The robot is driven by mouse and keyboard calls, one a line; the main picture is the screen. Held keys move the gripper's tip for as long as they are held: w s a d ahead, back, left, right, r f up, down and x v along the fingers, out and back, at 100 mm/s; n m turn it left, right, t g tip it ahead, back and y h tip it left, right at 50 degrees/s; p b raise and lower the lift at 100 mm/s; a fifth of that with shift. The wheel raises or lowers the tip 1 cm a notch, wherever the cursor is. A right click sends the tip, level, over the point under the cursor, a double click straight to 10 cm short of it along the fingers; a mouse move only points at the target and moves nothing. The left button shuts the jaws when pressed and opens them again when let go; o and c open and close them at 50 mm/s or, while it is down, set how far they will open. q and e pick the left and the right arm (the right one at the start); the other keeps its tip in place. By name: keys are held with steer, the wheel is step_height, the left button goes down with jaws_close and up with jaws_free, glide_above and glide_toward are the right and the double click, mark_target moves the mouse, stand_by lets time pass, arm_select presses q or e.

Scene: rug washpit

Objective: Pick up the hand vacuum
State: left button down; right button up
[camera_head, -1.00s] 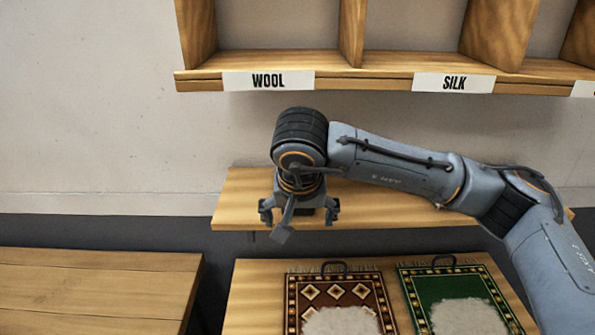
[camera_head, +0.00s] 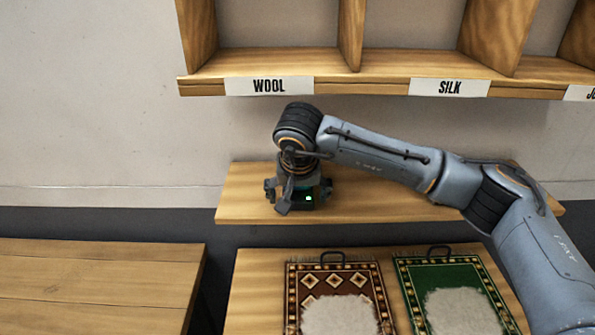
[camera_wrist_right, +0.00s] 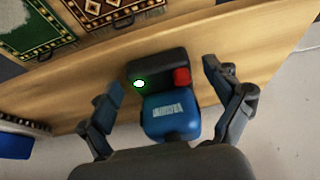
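The hand vacuum (camera_wrist_right: 172,115) sits on the wooden wall shelf (camera_wrist_right: 225,75). In the right wrist view it has a blue body with white lettering, a dark end, a red button and a lit green light. In the right wrist view the fingers (camera_wrist_right: 165,95) are spread wide, one on each side of the vacuum, with gaps visible. My left gripper is not in view.
Cubbies labelled WOOL (camera_head: 269,86) and SILK (camera_head: 449,88) hang above the shelf. A brown rug (camera_head: 337,280) and a green rug (camera_head: 440,274), each with a pale patch, lie on a lower table. A bare wooden bench (camera_head: 95,285) stands at left.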

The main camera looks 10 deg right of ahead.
steer(key=c, duration=1.4)
steer(key=shift+w, duration=0.1)
steer(key=shift+c, duration=0.7)
steer(key=shift+r, duration=0.15)
steer(key=shift+r, duration=0.2)
steer(key=s+a+b, duration=0.3)
steer(key=s, duration=1.2)
steer(key=s+a+b, duration=0.3)
steer(key=s, duration=1.3)
steer(key=shift+s+a+b, duration=0.2)
steer(key=shift+b, duration=0.2)
